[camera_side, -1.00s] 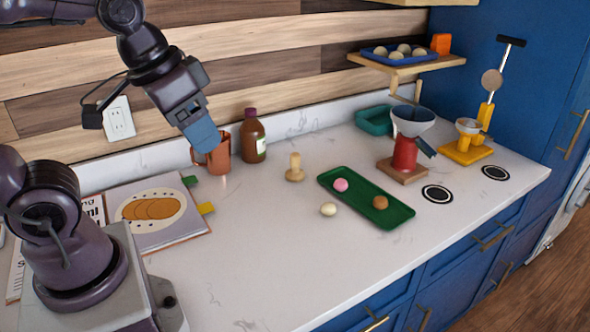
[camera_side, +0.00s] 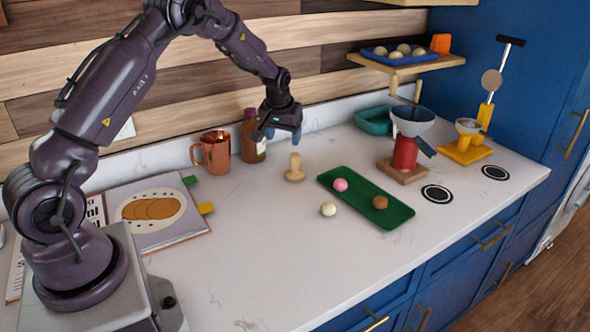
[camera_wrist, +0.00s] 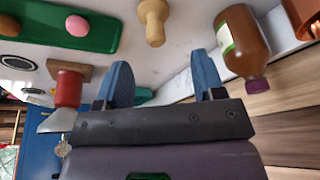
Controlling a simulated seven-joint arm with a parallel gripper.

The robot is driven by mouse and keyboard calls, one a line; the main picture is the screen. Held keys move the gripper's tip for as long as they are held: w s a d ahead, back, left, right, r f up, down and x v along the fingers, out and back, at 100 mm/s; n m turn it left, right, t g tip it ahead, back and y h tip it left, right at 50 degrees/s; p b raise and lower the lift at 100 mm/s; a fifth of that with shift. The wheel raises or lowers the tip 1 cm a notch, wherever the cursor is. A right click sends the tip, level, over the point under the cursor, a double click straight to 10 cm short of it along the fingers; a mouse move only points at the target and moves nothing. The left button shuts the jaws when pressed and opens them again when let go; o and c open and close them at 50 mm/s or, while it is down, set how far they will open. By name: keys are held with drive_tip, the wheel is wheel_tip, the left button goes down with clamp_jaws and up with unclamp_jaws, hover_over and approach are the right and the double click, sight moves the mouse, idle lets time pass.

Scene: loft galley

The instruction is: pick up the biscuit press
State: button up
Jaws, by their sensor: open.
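The biscuit press (camera_side: 294,168) is a small pale wooden piece with a round base and a knobbed handle. It stands upright on the white counter, left of the green tray. It also shows in the wrist view (camera_wrist: 154,22), top centre, beyond the fingers. My gripper (camera_side: 283,136) is above and a little behind the press, near the brown bottle. Its blue fingers are apart and empty in the wrist view (camera_wrist: 164,75), and they do not touch the press.
A brown bottle (camera_side: 253,150) and a copper mug (camera_side: 216,153) stand left of the press. A green tray (camera_side: 340,197) holds a pink ball and a brown ball; a cream ball (camera_side: 328,209) lies beside it. A red grinder-like device (camera_side: 405,153) stands right. Counter in front is clear.

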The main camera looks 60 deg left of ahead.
sight(295, 154)
drive_tip(key=shift+t, duration=0.4)
drive_tip(key=w+f, duration=0.1)
drive_tip(key=w+a+f, duration=0.1)
drive_tip(key=f, duration=0.1)
drive_tip(key=w+a+f, duration=0.1)
drive_tip(key=shift+w+a+f, duration=0.2)
drive_tip(key=shift+w+f, duration=0.15)
drive_tip(key=shift+f, duration=0.05)
drive_tip(key=shift+x, duration=3)
drive_tip(key=shift+w, duration=0.2)
drive_tip(key=shift+r, duration=0.1)
drive_tip(key=c, duration=1)
